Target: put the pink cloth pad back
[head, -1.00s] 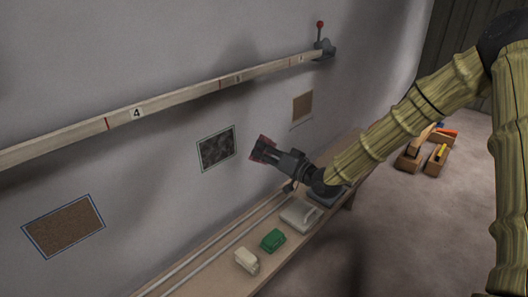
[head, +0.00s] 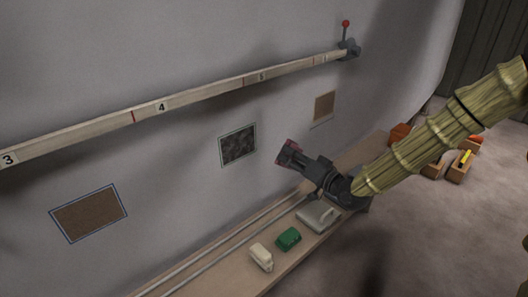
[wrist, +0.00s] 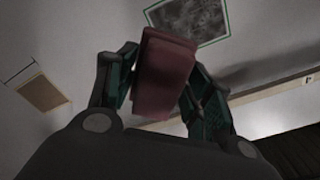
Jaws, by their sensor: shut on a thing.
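My gripper (head: 300,158) is shut on a dark pink, block-like pad (wrist: 164,75), which sits between the two fingers in the wrist view. In the head view the pink pad (head: 288,151) shows at the gripper's tip, held above the bench and in front of the wall. It appears apart from the wall. The bench (head: 215,282) runs along the wall's foot. On it are a cream block (head: 261,257), a green block (head: 288,239) and a grey-white tool (head: 317,216), below my gripper. No empty place for the pad is clearly visible.
A numbered rail (head: 200,97) with a red-knobbed lever (head: 346,24) runs along the wall above. A dark framed patch (head: 238,146) and brown patches (head: 89,213), (head: 324,106) are on the wall. Wooden boxes (head: 460,165) stand on the floor at right, with open floor in front.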

